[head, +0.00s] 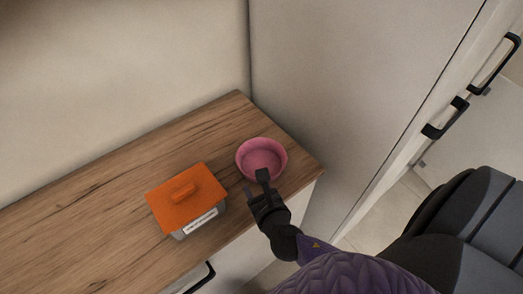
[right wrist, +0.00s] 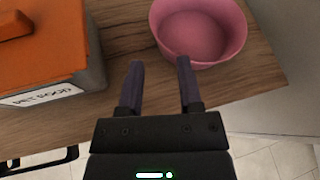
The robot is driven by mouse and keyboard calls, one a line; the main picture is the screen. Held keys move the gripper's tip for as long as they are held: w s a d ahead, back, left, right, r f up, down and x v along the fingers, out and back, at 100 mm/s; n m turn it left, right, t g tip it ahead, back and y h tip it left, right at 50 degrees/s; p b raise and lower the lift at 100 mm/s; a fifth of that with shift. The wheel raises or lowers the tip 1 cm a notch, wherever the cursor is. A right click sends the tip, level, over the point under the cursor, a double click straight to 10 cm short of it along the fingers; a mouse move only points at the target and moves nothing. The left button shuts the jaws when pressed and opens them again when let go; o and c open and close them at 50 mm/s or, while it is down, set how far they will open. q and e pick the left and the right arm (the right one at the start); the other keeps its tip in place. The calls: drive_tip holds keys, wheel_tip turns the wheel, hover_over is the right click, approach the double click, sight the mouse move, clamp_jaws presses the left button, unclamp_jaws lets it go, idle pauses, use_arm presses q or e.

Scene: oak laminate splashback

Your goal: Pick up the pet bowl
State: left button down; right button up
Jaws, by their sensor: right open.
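The pet bowl (head: 262,157) is pink, round and empty. It stands upright on the wooden counter near its right end. In the right wrist view the bowl (right wrist: 200,30) is at the top, just beyond the fingertips. My right gripper (head: 264,188) is open and empty at the near edge of the bowl. In the right wrist view its two fingers (right wrist: 160,65) are apart with bare wood between them. The right fingertip overlaps the bowl's near rim in that picture; I cannot tell whether it touches. My left gripper is not in view.
A box with an orange lid (head: 184,195) and a "PET FOOD" label stands left of the bowl. The wooden counter (head: 90,205) is clear to the left. A tall pale panel (head: 340,90) rises behind and right of the counter's end. A black handle (head: 200,279) is on the counter front.

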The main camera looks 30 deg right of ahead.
drive_tip(key=shift+n, duration=0.6)
drive_tip(key=b+x, duration=0.1)
drive_tip(key=x, duration=0.2)
drive_tip(key=b+x, duration=0.1)
drive_tip(key=x, duration=0.2)
drive_tip(key=a+b+x, duration=0.1)
drive_tip(key=x, duration=0.3)
drive_tip(key=shift+f+b, duration=0.2)
drive_tip(key=shift+b, duration=0.1)
drive_tip(key=shift+w, duration=0.1)
drive_tip(key=shift+r, duration=0.1)
drive_tip(key=shift+c, duration=0.4)
drive_tip(key=c, duration=0.5)
clamp_jaws()
